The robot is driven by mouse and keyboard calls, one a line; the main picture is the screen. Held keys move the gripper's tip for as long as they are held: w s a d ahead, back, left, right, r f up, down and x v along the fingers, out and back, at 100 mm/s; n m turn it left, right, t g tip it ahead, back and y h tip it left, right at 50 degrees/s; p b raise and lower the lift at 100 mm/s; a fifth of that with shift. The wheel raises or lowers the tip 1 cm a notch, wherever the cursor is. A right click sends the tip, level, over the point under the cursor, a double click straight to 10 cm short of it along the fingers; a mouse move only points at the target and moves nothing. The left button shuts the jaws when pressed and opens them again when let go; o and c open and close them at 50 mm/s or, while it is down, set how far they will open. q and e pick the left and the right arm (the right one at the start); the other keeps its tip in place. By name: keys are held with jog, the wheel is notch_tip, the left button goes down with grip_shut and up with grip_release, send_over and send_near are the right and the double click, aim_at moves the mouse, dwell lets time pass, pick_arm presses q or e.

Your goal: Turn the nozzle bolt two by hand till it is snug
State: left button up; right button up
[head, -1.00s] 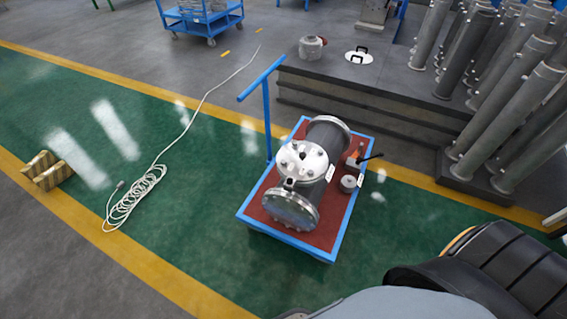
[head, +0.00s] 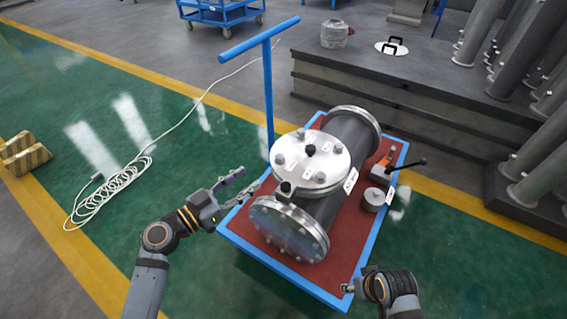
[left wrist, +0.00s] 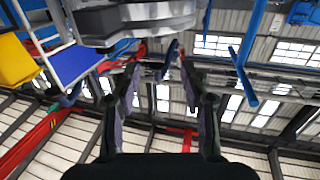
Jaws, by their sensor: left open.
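The flanged shell (head: 349,137) lies on its side on a cart. Its round nozzle flange (head: 322,172) faces up, with several bolts (head: 300,133) standing around it. Labels are too small to read, so I cannot tell which bolt is number two. My left gripper (head: 243,184) is open and empty, left of the nozzle flange and apart from it in the head view. In the left wrist view its spread fingers (left wrist: 160,75) point up past a grey metal rim (left wrist: 135,22). My right gripper (head: 347,288) is at the cart's near right corner; its jaws are unclear.
The blue cart (head: 265,260) has a red top and a tall blue handle (head: 267,95) behind my left gripper. An orange-and-black tool (head: 383,166) and a grey round part (head: 374,199) lie right of the shell. A white cable (head: 115,190) is coiled on the floor.

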aim_at(276, 159)
pick_arm(q)
jog(key=x, duration=1)
jog(key=shift+w+d+p, duration=0.15)
jog(key=shift+p, duration=0.2)
grip_shut()
